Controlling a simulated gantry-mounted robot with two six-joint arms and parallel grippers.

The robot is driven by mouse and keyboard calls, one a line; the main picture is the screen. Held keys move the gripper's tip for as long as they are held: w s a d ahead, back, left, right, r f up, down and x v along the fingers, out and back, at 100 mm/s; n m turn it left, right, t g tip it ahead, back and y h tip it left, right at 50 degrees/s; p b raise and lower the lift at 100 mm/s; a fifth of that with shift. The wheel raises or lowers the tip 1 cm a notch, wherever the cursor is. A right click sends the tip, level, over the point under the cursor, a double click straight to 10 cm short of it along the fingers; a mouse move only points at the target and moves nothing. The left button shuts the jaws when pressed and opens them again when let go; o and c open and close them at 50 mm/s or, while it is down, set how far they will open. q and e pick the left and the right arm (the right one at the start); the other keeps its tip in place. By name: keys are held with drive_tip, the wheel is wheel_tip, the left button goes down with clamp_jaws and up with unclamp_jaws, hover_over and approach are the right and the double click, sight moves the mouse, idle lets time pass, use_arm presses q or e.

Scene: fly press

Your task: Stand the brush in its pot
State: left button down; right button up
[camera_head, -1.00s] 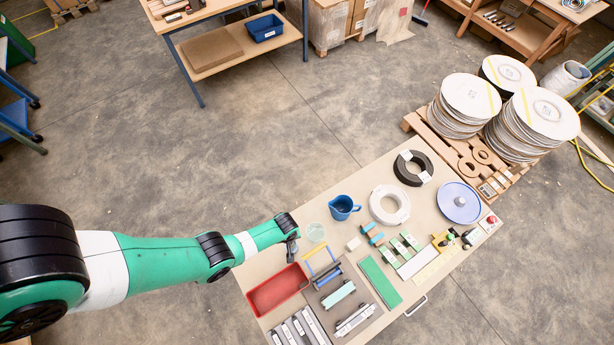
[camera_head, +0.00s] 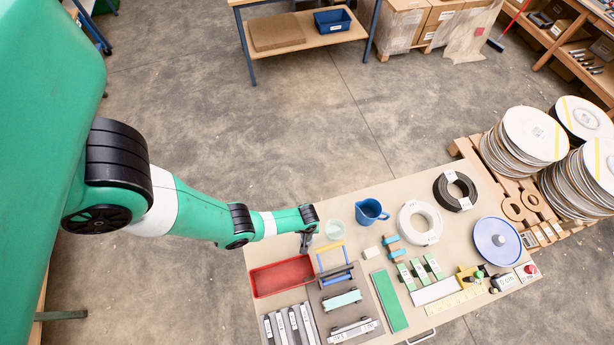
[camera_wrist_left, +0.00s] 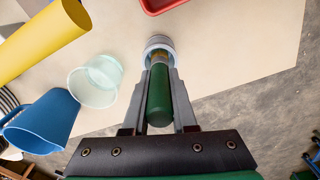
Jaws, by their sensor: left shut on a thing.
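My left gripper (camera_wrist_left: 160,75) is shut on a green handle, the brush (camera_wrist_left: 160,98), in the left wrist view. The handle points away from the wrist, between the fingers. At its far end is a pale grey round thing (camera_wrist_left: 158,42); I cannot tell whether it is the brush's head or a pot around it. My right gripper is not in view.
A blue jug (camera_head: 369,211) stands right of the cup. Rings, blocks and a blue disc (camera_head: 497,240) occupy the table's right part.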

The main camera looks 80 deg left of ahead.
use_arm(q)
drive_tip(key=shift+f, duration=0.8)
drive_tip(key=c, duration=0.7)
unclamp_jaws()
drive_tip(key=shift+r, duration=0.1)
